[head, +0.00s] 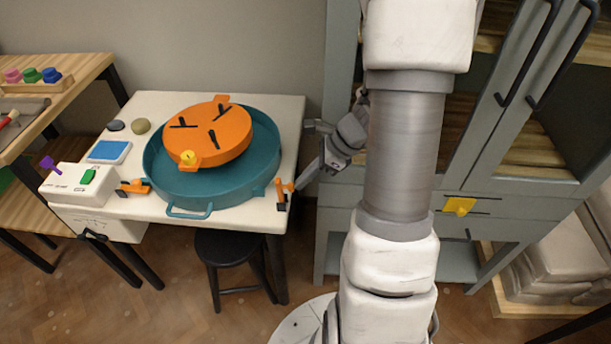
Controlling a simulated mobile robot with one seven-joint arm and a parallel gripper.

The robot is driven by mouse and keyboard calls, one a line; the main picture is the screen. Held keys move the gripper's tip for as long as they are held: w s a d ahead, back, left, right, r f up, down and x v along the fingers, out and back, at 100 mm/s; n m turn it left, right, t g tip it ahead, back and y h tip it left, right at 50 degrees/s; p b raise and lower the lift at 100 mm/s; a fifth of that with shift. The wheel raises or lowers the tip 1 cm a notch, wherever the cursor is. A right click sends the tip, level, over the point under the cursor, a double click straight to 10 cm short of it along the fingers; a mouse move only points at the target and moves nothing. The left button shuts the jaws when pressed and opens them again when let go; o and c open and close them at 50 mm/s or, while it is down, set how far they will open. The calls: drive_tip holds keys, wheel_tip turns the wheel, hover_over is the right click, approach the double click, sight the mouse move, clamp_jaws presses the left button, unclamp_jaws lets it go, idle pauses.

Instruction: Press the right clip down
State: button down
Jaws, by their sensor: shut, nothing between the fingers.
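The right clip (283,189) is orange with a dark end and sits at the front right corner of the white table (245,220), beside the teal basin (190,189). A similar orange left clip (134,187) sits on the basin's other side. My gripper (301,182) is shut and empty, pointing down and to the left. Its tips appear just to the right of the right clip, near the table's right edge. I cannot tell whether they touch it. An orange round disc (232,142) with dark bars and a yellow knob (187,157) rests over the basin.
A white control box (75,185) with a green switch and purple lever stands at the table's left. A blue-topped pad (109,152) lies behind it. A black stool (232,250) is under the table's front. A grey cabinet (340,225) stands close on the right.

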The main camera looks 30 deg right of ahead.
sight(278, 180)
drive_tip(key=shift+a+r, duration=0.1)
drive_tip(key=shift+r, duration=0.05)
drive_tip(key=w+a+r+g+h+p, duration=0.1)
drive_tip(key=h+p, duration=0.1)
drive_tip(key=p, duration=0.5)
drive_tip(key=shift+a+r, duration=0.35)
drive_tip(key=h+p, duration=0.1)
drive_tip(key=p, duration=0.2)
drive_tip(key=w+a+g+p, duration=0.1)
drive_tip(key=p, duration=0.2)
drive_tip(key=shift+a+r+g+h+p, duration=0.25)
drive_tip(key=shift+g+h+p, duration=0.05)
drive_tip(key=shift+h+p, duration=0.1)
drive_tip(key=h+p, duration=0.1)
drive_tip(key=p, duration=0.2)
drive_tip(key=w+a+g+h+p, duration=0.1)
drive_tip(key=p, duration=0.2)
drive_tip(key=shift+w+a, duration=0.1)
drive_tip(key=shift+a, duration=0.2)
drive_tip(key=w+a+f+g+h+p, duration=0.1)
drive_tip(key=a+h, duration=0.1)
drive_tip(key=w+a+f+g+h+p, duration=0.1)
drive_tip(key=w+a+g+h, duration=0.1)
drive_tip(key=shift+f+h, duration=0.2)
drive_tip(key=shift+h, duration=0.1)
